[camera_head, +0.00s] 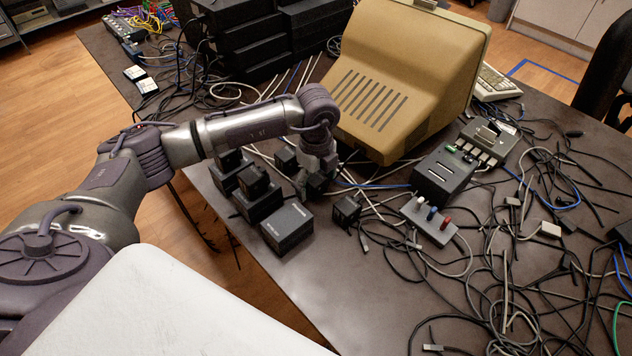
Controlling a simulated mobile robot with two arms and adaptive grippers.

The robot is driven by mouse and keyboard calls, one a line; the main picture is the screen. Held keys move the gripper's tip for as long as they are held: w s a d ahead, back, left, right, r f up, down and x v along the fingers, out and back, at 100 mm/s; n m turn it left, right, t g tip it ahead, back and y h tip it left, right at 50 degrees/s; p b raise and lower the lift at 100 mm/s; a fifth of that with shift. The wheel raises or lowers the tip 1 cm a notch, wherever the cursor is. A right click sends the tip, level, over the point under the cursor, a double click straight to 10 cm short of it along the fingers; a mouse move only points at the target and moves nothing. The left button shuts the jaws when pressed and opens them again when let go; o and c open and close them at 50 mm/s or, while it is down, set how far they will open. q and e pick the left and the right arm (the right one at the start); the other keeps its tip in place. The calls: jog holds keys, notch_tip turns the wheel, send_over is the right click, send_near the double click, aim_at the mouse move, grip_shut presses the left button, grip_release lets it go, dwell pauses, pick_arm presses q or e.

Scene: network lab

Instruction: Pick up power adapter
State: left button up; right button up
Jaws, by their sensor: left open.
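Several black, boxy power adapters stand in a cluster near the table's left edge. A large one (287,228) is at the front of the cluster, and a smaller one (253,181) sits behind and left of it. Another small one (346,210) stands apart to the right, with cables around it. My left gripper (316,186) points down among them, between the cluster and the separate adapter. It is open. Its fingers are dark and small here, so I cannot tell whether an adapter is between them. My right gripper is not in view.
The dark table (330,275) is bare at its front left. A beige computer monitor (400,80) stands close behind my left gripper. Loose cables (500,260) cover the right side. A grey switch box (443,172) and stacked black equipment (250,35) stand further back.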

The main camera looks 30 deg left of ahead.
pick_arm(q)
jog(key=c, duration=1.4)
jog(key=shift+o, duration=0.2)
jog(key=shift+r, duration=0.1)
